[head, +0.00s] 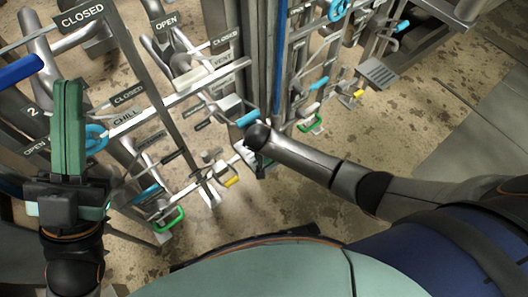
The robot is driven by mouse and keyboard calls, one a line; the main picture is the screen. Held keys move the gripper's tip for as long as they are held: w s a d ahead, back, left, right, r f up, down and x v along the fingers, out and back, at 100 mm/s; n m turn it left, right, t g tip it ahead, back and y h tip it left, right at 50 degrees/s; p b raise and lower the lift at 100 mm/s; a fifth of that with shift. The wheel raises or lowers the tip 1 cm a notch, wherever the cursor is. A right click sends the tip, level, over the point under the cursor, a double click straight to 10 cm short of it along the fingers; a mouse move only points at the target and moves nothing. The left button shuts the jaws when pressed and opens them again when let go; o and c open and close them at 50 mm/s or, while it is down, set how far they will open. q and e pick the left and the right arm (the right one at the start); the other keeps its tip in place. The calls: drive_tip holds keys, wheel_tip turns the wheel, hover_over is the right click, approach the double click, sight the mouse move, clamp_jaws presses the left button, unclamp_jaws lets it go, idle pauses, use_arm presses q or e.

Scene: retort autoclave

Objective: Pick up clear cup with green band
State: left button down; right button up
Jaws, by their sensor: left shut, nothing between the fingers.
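I do not see a clear cup with a green band in the head view. My left gripper (68,88) is at the left, its two green fingers closed together with nothing between them. It is in front of the pipes and labelled valves. My right arm reaches in from the right across the middle, but I cannot make out its gripper.
A metal pipe rack fills the left and top, with "CLOSED", "OPEN" and "CHILL" labels. It carries blue handles (95,139), a green loop handle (171,220) and a yellow one (232,182). Stained floor (385,120) is open at the right.

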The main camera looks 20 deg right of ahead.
drive_tip(key=shift+w+f, duration=0.1)
drive_tip(key=shift+f, duration=0.15)
drive_tip(key=shift+c, duration=0.2)
drive_tip(key=c, duration=1.4)
clamp_jaws()
drive_tip(key=shift+r, duration=0.15)
